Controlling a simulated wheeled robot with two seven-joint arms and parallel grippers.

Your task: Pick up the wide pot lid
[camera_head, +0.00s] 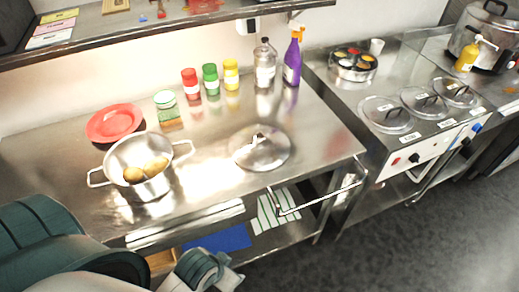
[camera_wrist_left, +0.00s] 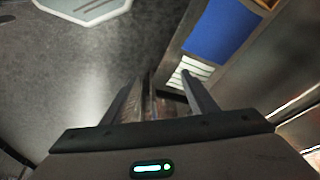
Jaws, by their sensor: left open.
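A wide, round metal pot lid (camera_head: 270,155) lies flat on the steel counter, right of the middle, with a small handle on top. A steel pot (camera_head: 140,190) with two side handles stands to its left and holds several round, brown, potato-like items. In the left wrist view, my left gripper (camera_wrist_left: 163,92) is open, with nothing between its fingers. It faces the floor and the lower shelf area, away from the lid. The lid is not in the wrist view. My left arm shows at the lower left of the head view. My right gripper is not in view.
A red plate (camera_head: 115,122) lies behind the pot. Red, green and yellow jars (camera_head: 210,80), a metal bottle (camera_head: 264,65) and a purple spray bottle (camera_head: 292,62) stand along the back. A rail (camera_head: 320,197) runs along the counter's front. The counter around the lid is clear.

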